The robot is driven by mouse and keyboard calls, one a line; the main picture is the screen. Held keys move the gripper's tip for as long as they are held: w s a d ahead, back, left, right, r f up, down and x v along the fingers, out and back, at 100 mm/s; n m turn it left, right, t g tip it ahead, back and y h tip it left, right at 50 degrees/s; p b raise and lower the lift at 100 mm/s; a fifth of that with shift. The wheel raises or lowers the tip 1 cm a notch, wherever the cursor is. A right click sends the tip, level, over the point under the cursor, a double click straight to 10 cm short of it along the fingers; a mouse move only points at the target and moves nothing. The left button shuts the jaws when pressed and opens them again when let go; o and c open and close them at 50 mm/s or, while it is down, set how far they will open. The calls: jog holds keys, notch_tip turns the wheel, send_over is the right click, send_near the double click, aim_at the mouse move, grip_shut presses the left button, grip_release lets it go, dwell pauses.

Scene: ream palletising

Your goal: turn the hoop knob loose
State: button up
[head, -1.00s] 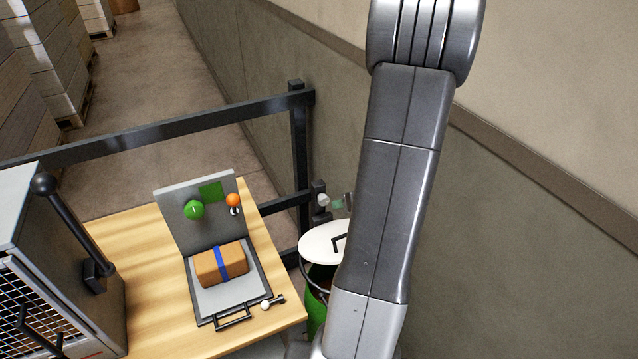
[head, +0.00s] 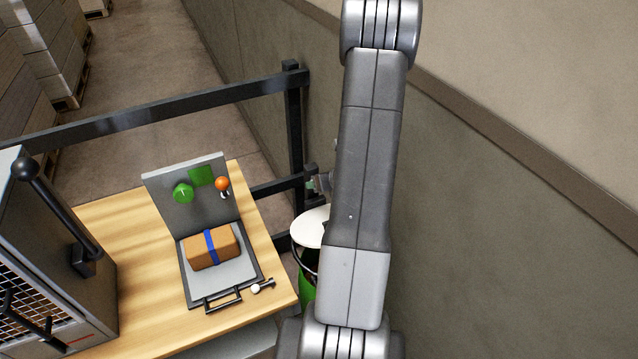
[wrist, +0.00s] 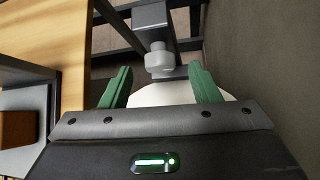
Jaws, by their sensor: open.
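In the wrist view a pale grey knob (wrist: 158,59), which looks like the hoop knob, sticks out from a dark bracket. My gripper (wrist: 160,67) is open, with its green fingers on either side of the knob and a gap on both sides. The knob appears centred at the level of the fingertips; I cannot tell the exact depth. In the head view my arm mostly hides the gripper, and only a bit of green finger shows by the dark post (head: 293,120). Below is a white round top (head: 309,228) over a green bin (head: 307,291), partly behind my arm.
A grey cage machine (head: 75,220) stands at far left. The wall (head: 480,190) closes the right.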

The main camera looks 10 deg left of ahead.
jog(key=shift+x, duration=1.25)
jog(key=c, duration=1)
